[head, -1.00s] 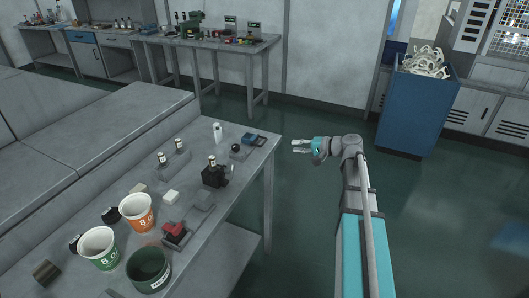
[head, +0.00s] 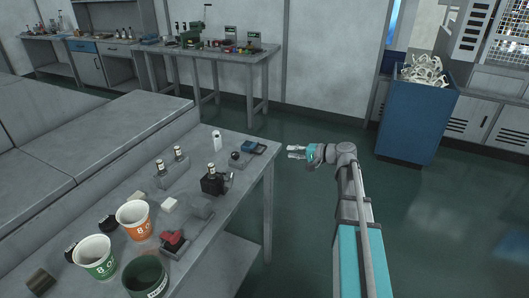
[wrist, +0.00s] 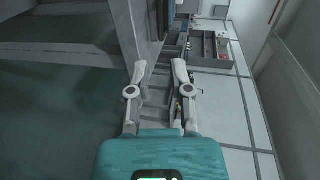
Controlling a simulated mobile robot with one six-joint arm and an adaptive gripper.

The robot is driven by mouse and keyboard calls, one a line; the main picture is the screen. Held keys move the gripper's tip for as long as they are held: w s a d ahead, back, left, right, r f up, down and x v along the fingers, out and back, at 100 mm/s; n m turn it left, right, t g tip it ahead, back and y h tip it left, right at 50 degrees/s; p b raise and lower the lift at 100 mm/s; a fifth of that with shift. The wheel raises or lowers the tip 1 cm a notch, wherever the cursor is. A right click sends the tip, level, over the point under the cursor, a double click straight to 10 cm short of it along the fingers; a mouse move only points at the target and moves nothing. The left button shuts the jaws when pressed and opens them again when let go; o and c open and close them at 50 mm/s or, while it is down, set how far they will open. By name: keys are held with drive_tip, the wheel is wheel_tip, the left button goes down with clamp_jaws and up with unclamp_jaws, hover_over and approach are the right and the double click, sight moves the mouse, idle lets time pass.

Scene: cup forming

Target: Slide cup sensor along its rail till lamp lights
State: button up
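My gripper (head: 294,152) is open and empty, held out past the right edge of the grey workbench, over the floor. Its two fingers stand apart in the wrist view (wrist: 160,70). On the bench, a black block with a brass-coloured top (head: 212,183) stands near the right edge. A grey block with two small upright cylinders (head: 172,173) stands to its left. I cannot tell which part is the cup sensor, and no rail or lit lamp is clear at this size.
An orange-white cup (head: 133,221), a green-white cup (head: 95,257) and a dark green cup (head: 146,277) stand at the bench's near end. A red-topped part (head: 172,239) and a white bottle (head: 217,141) are also on it. A blue bin (head: 412,120) stands right; floor between is clear.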

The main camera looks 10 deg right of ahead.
sight(266, 156)
drive_tip(key=b+x, duration=0.2)
drive_tip(key=x, duration=0.9)
drive_tip(key=shift+f, duration=0.1)
drive_tip(key=shift+c, duration=0.3)
clamp_jaws()
